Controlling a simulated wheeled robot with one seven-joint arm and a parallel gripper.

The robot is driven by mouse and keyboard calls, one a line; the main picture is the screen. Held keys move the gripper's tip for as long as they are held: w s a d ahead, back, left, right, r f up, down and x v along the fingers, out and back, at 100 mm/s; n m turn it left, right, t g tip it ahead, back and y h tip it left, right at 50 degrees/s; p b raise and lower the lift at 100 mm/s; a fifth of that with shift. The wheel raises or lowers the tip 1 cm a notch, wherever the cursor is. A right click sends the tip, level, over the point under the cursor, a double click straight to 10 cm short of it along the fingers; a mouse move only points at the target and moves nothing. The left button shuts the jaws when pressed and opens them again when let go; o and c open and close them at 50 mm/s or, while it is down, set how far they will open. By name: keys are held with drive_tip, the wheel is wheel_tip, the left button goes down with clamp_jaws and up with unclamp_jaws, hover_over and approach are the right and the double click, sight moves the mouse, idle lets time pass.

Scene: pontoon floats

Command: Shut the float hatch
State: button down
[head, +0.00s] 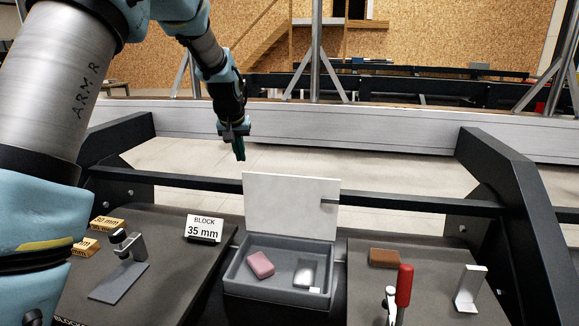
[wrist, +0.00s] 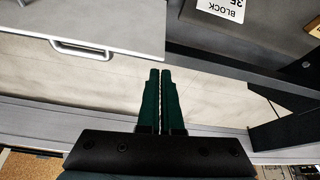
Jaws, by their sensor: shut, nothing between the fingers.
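The float hatch is a white panel (head: 290,205) standing raised at the back of a grey box (head: 237,283), so the box is open. In the wrist view the pale hatch panel (wrist: 120,22) fills the upper left, with a grey handle (wrist: 80,52) near its edge. My gripper (head: 240,158) is above the hatch's upper left corner in the head view, apart from it. In the wrist view its dark green fingers (wrist: 160,72) are together and empty, pointing past the panel's edge at the floor.
A pink block (head: 260,264) and a pale shiny piece (head: 305,271) lie in the box. A "BLOCK 35 mm" sign (head: 204,229) and a grey stand (head: 120,282) are left. A brown block (head: 384,258), red-handled tool (head: 404,286) and white bracket (head: 470,289) are right. A dark rail (head: 400,205) runs behind.

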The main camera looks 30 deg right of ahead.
drive_tip(key=s+d+r+m+h, duration=0.1)
drive_tip(key=d, duration=0.6)
drive_tip(key=s+d+r+m, duration=0.1)
drive_tip(key=s+d, duration=0.1)
drive_tip(key=d, duration=0.6)
drive_tip(key=shift+w+d+f+p, duration=0.1)
drive_tip(key=shift+w+f+p, duration=0.1)
drive_tip(key=shift+f+p, duration=1.1)
drive_tip(key=shift+w+d+f+p, duration=0.15)
drive_tip(key=shift+f+p, duration=0.5)
drive_tip(key=shift+f, duration=1.3)
drive_tip(key=shift+w+d+f+p, duration=0.1)
drive_tip(key=shift+w+f+p, duration=0.15)
drive_tip(key=shift+f+p, duration=1.05)
drive_tip(key=shift+a+f+h+b, duration=0.1)
drive_tip(key=shift+f+h+b, duration=0.25)
drive_tip(key=shift+b, duration=0.15)
